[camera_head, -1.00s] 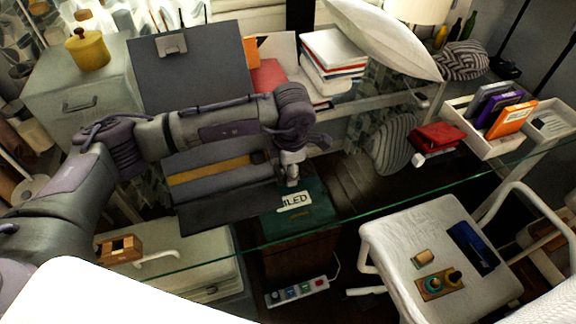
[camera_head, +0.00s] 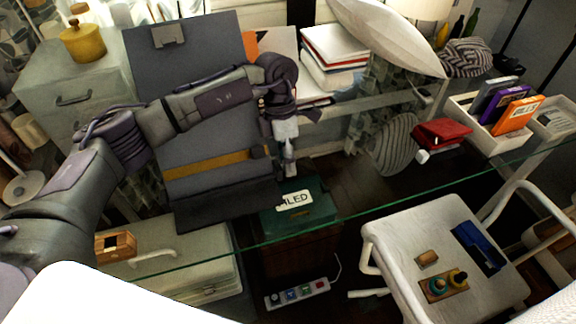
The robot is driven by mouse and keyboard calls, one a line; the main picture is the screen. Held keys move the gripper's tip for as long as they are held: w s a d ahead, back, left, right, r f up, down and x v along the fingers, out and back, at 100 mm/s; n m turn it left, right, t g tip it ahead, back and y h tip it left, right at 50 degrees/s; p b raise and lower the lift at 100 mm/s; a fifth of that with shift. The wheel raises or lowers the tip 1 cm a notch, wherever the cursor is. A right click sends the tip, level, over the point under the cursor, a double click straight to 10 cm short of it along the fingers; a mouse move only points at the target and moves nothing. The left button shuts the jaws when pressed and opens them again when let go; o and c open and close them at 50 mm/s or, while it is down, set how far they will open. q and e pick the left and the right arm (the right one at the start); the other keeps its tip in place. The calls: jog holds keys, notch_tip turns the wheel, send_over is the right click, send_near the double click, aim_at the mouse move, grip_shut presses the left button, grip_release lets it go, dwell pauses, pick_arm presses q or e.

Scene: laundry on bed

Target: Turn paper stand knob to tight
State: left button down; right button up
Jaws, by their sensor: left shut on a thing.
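The paper stand (camera_head: 195,95) is a dark grey tilted board with a clip at its top and a yellow bar (camera_head: 205,165) across its lower part. It stands on the glass desk at the left centre. My left arm reaches across the front of the board. My left gripper (camera_head: 287,158) points down at the right side of the stand, just beyond the bar's right end. It is shut on the stand's knob, which the fingers and wrist largely hide, so its setting cannot be read. My right gripper is not in view.
A green box with a paper label (camera_head: 294,201) shows below the gripper. A drawer cabinet with a yellow pot (camera_head: 83,42) is at left. White books (camera_head: 335,45), a red case (camera_head: 442,133) and a white organiser (camera_head: 487,134) lie to the right. A white chair (camera_head: 420,235) is front right.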

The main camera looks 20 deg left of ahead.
pick_arm(q)
jog(key=shift+g, duration=0.3)
jog(key=c, duration=0.8)
grip_release()
jog(key=v, duration=1.2)
jog(key=shift+a, duration=0.2)
jog(key=shift+o, duration=0.2)
jog(key=shift+d+h, duration=0.1)
jog(key=shift+h, duration=0.2)
